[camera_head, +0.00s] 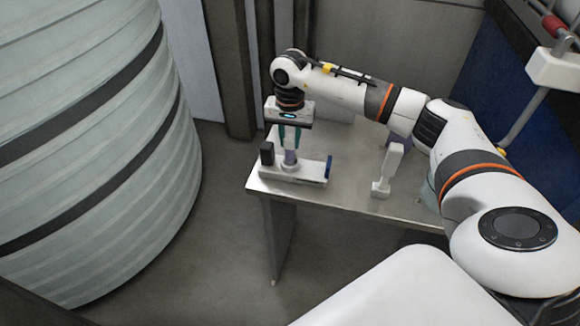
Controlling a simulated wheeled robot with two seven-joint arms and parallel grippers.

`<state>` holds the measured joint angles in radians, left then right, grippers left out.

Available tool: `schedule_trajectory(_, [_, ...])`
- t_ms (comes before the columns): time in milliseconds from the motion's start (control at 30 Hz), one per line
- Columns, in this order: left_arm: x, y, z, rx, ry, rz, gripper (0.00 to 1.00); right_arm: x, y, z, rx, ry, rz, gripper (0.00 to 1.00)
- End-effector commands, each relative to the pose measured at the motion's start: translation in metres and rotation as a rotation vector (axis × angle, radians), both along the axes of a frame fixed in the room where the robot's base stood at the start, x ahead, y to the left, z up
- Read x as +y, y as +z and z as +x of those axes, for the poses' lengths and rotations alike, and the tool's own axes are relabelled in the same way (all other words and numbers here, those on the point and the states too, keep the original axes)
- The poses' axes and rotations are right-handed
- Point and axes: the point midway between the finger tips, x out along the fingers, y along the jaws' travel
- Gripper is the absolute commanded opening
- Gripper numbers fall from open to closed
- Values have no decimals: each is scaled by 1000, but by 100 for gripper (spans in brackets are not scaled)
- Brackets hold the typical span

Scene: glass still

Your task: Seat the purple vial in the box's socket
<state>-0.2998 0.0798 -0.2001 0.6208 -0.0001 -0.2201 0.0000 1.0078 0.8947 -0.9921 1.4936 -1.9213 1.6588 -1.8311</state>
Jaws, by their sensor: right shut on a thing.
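The purple vial (290,158) stands upright at the white box (295,176) on the metal table. My right gripper (290,143) points straight down and its teal fingers are shut on the vial from above. The vial's lower end meets the middle of the box's top; I cannot tell how deep it sits in the socket. The box has a black block at its left end and a blue part at its right end. My left gripper is not in view.
A large ribbed tank (90,130) fills the left. The table's front edge is close to the box.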

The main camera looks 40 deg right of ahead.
Motion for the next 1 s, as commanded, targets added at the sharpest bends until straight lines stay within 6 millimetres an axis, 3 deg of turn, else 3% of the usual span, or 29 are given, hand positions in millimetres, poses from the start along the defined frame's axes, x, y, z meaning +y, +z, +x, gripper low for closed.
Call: schedule_trajectory(1000, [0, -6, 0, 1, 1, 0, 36, 0, -8, 0, 0, 0, 0, 0])
